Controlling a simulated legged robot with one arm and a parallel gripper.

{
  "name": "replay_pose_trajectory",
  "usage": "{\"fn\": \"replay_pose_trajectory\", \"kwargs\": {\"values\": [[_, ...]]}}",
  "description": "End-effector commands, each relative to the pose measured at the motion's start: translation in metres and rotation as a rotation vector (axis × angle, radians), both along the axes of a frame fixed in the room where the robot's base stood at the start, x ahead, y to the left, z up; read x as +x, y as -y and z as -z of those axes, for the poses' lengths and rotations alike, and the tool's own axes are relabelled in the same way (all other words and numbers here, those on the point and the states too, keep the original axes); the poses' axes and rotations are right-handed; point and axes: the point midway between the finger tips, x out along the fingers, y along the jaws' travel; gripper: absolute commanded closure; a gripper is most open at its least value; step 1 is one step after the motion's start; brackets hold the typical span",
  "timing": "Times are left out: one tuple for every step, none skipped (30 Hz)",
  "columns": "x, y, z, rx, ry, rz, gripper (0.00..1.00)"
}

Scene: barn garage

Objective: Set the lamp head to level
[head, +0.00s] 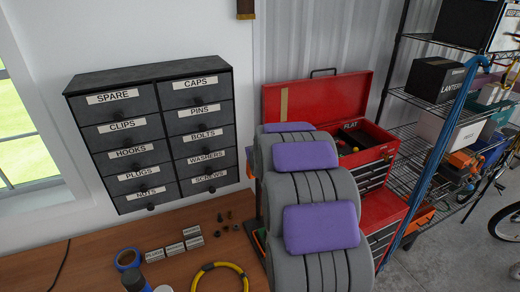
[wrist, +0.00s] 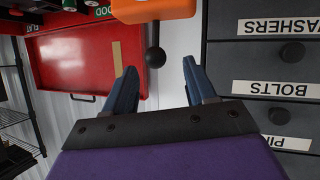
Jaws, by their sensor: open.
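In the wrist view, which looks upside down, an orange block (wrist: 152,9) shows at the top edge, cut off by the frame. It may be the lamp head. A black rod ending in a round black knob (wrist: 155,57) extends from it. My gripper (wrist: 159,66) is open, its two blue fingers apart. The knob appears between the fingertips, with a gap on both sides; I cannot tell its depth. In the head view my arm hides the gripper and most of what is behind it; only an orange sliver (head: 250,158) shows beside the arm.
A labelled drawer cabinet (head: 160,130) hangs on the wall at left. An open red toolbox (head: 318,98) stands behind my arm. Wire shelves (head: 400,98) are at right. The wooden bench (head: 90,265) holds blue tape (head: 127,259), a yellow ring (head: 219,265) and small parts.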

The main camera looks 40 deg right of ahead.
Motion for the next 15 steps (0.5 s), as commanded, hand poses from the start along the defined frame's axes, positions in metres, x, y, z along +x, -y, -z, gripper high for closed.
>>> {"fn": "replay_pose_trajectory", "kwargs": {"values": [[-0.006,-0.003,-0.003,0.000,0.000,0.000,0.44],[-0.009,-0.005,-0.004,0.001,0.000,0.000,0.44],[-0.013,-0.006,-0.007,0.002,0.001,0.000,0.44],[-0.017,-0.007,-0.009,0.002,0.002,0.000,0.44],[-0.020,-0.008,-0.012,0.001,0.004,0.001,0.44],[-0.024,-0.009,-0.014,0.002,0.005,0.001,0.44],[-0.027,-0.011,-0.016,0.002,0.005,0.000,0.44],[-0.030,-0.013,-0.018,0.003,0.004,0.001,0.44],[-0.034,-0.016,-0.019,0.004,0.003,0.001,0.44],[-0.038,-0.017,-0.020,0.004,0.002,0.001,0.44],[-0.041,-0.018,-0.022,0.004,0.002,0.001,0.44],[-0.045,-0.020,-0.025,0.004,0.003,0.001,0.44],[-0.047,-0.022,-0.027,0.003,0.004,0.001,0.44],[-0.049,-0.024,-0.029,0.003,0.005,0.001,0.44],[-0.052,-0.026,-0.031,0.003,0.005,0.001,0.44]]}}
